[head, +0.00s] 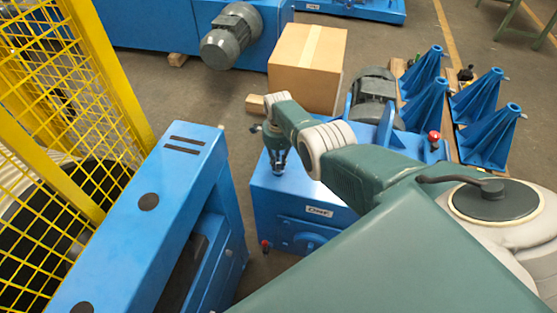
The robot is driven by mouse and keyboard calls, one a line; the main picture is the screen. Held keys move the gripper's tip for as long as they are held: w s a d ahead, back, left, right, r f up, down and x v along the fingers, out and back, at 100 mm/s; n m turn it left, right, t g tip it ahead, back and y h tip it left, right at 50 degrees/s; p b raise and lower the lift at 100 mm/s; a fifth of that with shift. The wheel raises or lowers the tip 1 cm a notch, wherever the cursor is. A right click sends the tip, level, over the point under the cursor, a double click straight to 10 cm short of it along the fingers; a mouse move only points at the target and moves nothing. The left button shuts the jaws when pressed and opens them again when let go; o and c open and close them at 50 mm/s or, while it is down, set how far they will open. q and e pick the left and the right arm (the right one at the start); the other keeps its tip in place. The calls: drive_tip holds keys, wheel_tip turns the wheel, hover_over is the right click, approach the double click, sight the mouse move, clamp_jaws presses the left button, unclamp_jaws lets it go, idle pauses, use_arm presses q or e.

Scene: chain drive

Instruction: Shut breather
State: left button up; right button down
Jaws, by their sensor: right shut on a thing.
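My right arm reaches in from the lower right across the picture. Its gripper (278,168) points down at the top of the blue gear housing (300,207), near its far left part. The gripper is shut on a small part there, which I take to be the breather. The jaws and wrist hide nearly all of it, so I cannot tell how far it is turned. My left gripper is not in view.
A cardboard box (307,68) and a grey motor (375,92) stand behind the housing. A long blue guard (150,215) and yellow mesh fence (75,110) are at left. Several blue cone stands (480,102) are at right. A narrow floor gap separates guard and housing.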

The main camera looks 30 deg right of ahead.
sight(278, 163)
drive_tip(key=shift+w+r+m, duration=0.1)
drive_tip(key=shift+w+m, duration=0.05)
drive_tip(key=shift+m, duration=1)
drive_tip(key=shift+w+r+m, duration=0.1)
drive_tip(key=shift+m, duration=1.05)
drive_tip(key=c, duration=1.7)
unclamp_jaws()
drive_tip(key=shift+o, duration=0.2)
drive_tip(key=shift+s, duration=0.15)
drive_tip(key=shift+f, duration=0.1)
wheel_tip(278, 163, up, 12)
